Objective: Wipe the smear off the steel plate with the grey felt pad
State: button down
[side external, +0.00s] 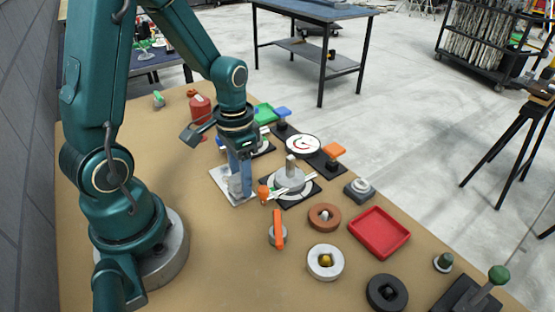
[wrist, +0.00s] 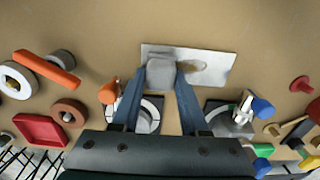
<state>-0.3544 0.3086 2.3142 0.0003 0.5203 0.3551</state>
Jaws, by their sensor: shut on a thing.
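In the side view my gripper (side external: 241,188) points down at the plate, and the smear is hidden.
Beside the plate stands a round grey fixture (side external: 289,181) on a black base. A dial gauge (side external: 303,146), a red tray (side external: 379,233), an orange-handled piece (side external: 278,229) and several ring-shaped parts are around it. A red canister (side external: 200,107) stands behind. Bare bench lies beyond the plate in the wrist view.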

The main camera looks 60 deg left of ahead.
jog(key=shift+w+a+r, duration=0.1)
jog(key=shift+w+r, duration=0.05)
jog(key=shift+r, duration=3.85)
jog(key=shift+f, duration=0.2)
